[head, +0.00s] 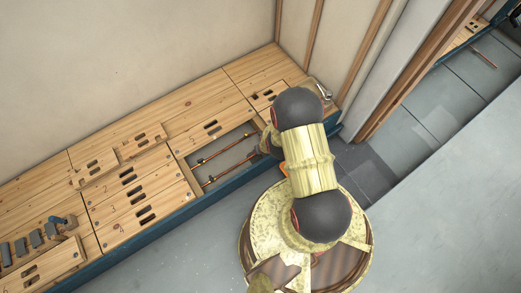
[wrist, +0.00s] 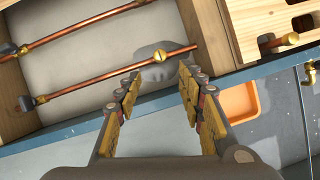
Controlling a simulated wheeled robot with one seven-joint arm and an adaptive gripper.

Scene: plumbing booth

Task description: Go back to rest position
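My gripper (wrist: 160,88) is open and empty in the wrist view, with its two yellow-padded fingers well apart. It is over the blue front edge (wrist: 80,127) of the wooden bench, beside an open compartment (wrist: 95,60). In the head view my arm hides most of the gripper. Two copper pipes with brass fittings lie in the compartment: an upper pipe (wrist: 75,31) and a lower pipe (wrist: 110,76). The lower pipe's free end shows beyond the gap between the fingertips. The fingers do not appear to touch it.
The wooden bench (head: 185,100) with slotted lids runs along the wall. An orange tray (wrist: 237,108) lies below the bench edge. A wall and wooden post (head: 420,70) stand right. Grey floor (head: 450,210) is clear.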

